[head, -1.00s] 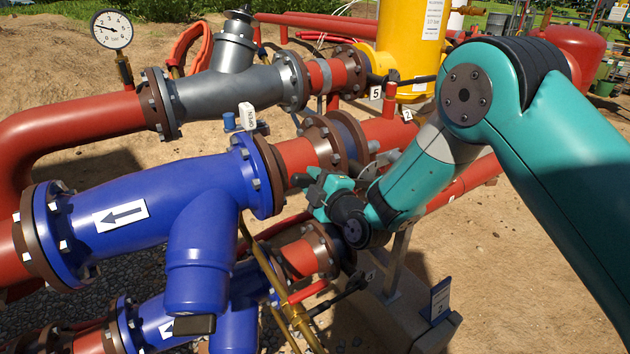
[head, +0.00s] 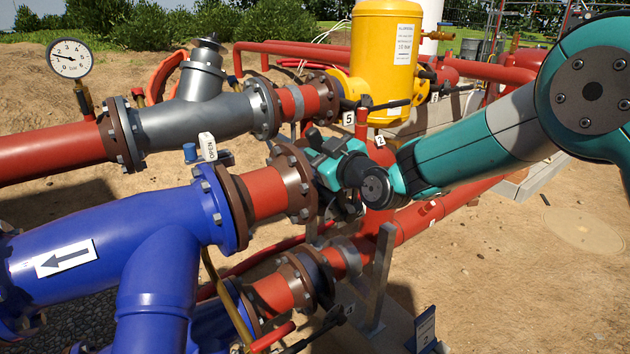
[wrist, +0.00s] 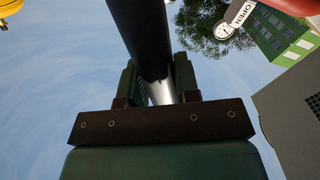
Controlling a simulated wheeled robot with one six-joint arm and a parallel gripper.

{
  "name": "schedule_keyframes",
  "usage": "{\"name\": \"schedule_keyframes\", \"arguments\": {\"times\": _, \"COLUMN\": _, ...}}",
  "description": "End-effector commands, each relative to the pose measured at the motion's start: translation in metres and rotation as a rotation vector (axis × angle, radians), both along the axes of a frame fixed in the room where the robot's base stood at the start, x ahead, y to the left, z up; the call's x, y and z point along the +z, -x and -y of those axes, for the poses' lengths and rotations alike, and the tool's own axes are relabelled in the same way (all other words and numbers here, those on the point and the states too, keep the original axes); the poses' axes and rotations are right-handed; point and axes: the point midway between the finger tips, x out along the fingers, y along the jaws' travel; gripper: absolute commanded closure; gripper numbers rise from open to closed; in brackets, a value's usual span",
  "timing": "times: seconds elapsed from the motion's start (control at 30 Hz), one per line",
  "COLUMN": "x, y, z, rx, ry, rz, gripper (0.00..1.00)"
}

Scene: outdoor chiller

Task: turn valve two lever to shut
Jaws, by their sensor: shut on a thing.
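My gripper (head: 322,150) is beside the brown flange at the right end of the upper blue pipe, near the tag marked 2 (head: 380,141). In the wrist view, the black lever (wrist: 140,35) comes down from the top between the fingers (wrist: 157,88), with a shiny metal part at its lower end. The fingers are shut on it. In the head view my gripper and wrist cover the lever and most of the valve body.
Blue pipework (head: 130,240) fills the left. A yellow tank (head: 385,60) and a tag marked 5 (head: 349,118) are behind. A lower red pipe and another black lever (head: 318,330) lie below. A steel post (head: 382,275) stands below my wrist. Sandy ground at right is open.

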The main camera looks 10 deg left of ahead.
Motion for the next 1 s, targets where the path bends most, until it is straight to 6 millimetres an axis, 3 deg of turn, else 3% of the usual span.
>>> {"name": "schedule_keyframes", "arguments": {"times": 0.2, "x": 0.01, "y": -0.029, "z": 0.027, "rx": -0.003, "ry": -0.129, "rz": -0.137, "gripper": 1.0}}
{"name": "schedule_keyframes", "arguments": {"times": 0.5, "x": 0.017, "y": -0.057, "z": 0.053, "rx": -0.002, "ry": -0.251, "rz": -0.272, "gripper": 1.0}}
{"name": "schedule_keyframes", "arguments": {"times": 1.0, "x": 0.018, "y": -0.07, "z": 0.064, "rx": -0.003, "ry": -0.306, "rz": -0.338, "gripper": 1.0}}
